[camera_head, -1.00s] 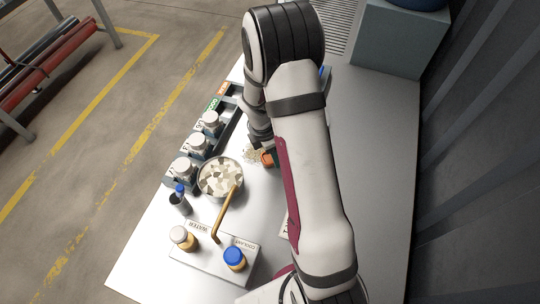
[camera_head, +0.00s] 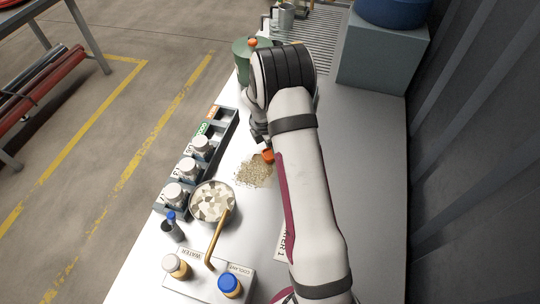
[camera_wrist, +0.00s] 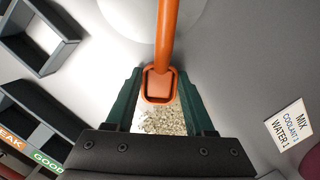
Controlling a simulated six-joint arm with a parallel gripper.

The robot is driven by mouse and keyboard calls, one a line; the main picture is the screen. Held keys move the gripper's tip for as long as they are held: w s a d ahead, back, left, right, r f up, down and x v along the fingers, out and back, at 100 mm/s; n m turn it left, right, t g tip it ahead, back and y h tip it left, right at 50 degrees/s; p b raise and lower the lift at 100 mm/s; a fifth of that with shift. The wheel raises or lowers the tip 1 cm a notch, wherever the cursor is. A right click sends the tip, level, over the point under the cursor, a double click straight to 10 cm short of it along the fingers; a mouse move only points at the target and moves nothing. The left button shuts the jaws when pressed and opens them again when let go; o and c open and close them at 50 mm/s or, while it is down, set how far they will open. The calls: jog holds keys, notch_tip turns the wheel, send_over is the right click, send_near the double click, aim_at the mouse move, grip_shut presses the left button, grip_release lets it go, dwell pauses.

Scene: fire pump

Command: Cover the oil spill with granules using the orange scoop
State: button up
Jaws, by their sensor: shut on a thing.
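The orange scoop (camera_head: 268,156) is held in my gripper (camera_head: 260,138), just above the table and beside the granules. In the wrist view the orange scoop (camera_wrist: 167,35) runs up between the green fingers of my gripper (camera_wrist: 158,85), which are shut on it. A patch of tan granules (camera_head: 254,172) lies spread on the bare table, just below and left of the scoop. The granules (camera_wrist: 162,121) also show between the fingers in the wrist view. No bare oil can be made out; part of the patch is hidden by my gripper.
A metal pot (camera_head: 232,211) with pale chunks and a brass-coloured handle stands near the granules. A dark rack (camera_head: 226,131) with white-capped jars is at left. A green container (camera_head: 241,69) stands behind my arm. Two bottles stand on a labelled block (camera_head: 207,278).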

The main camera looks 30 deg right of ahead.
aim_at(261, 148)
jog(key=shift+w+d, duration=0.55)
jog(key=shift+w+a, duration=0.6)
jog(key=shift+w, duration=0.2)
jog(key=shift+s+a, duration=4.65)
jog(key=shift+a, duration=0.15)
jog(key=shift+w+a, duration=0.75)
jog(key=shift+a, duration=0.05)
jog(key=shift+w+d, duration=4.75)
jog(key=shift+d, duration=0.05)
notch_tip(261, 148, up, 8)
jog(key=shift+r, duration=0.1)
